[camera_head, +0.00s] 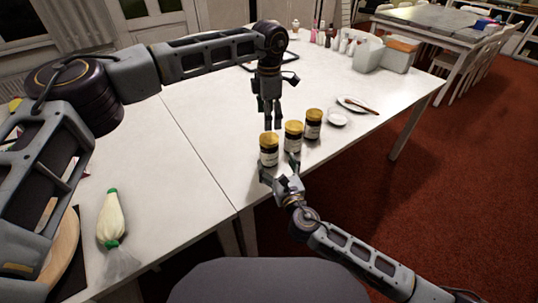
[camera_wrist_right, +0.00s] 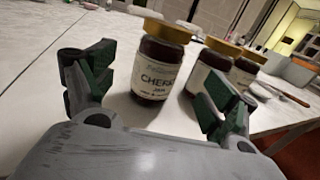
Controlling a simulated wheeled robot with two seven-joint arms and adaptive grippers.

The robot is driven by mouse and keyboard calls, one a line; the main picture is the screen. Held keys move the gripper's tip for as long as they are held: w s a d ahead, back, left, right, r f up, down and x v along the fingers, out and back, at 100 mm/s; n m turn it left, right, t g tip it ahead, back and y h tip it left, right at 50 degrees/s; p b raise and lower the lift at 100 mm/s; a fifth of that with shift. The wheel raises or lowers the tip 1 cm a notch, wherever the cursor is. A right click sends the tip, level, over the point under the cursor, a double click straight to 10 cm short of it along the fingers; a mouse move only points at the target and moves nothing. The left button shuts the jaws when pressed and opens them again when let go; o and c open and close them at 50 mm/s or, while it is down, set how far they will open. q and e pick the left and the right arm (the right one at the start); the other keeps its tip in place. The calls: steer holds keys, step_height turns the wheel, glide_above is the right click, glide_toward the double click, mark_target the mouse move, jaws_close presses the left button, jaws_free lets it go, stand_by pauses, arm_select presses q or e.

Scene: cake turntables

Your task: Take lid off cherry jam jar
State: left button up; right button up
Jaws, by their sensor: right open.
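The cherry jam jar (camera_head: 269,151) is dark with a pale label and a yellow lid (camera_head: 269,137). It stands upright on the white table, leftmost of three similar jars. In the right wrist view the jar (camera_wrist_right: 157,70) shows its "CHERRY JAM" label, and its lid (camera_wrist_right: 167,31) is on. My right gripper (camera_head: 279,170) is open and empty, low on the near side of the jar. Its fingers (camera_wrist_right: 160,90) spread to either side of the jar, which stands beyond them.
Two more yellow-lidded jars (camera_head: 293,137) (camera_head: 313,124) stand close to the right. A piping bag (camera_head: 111,220) lies at left. The table's left middle is clear.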

mark_target(269, 147)
steer(key=shift+x, duration=4.3)
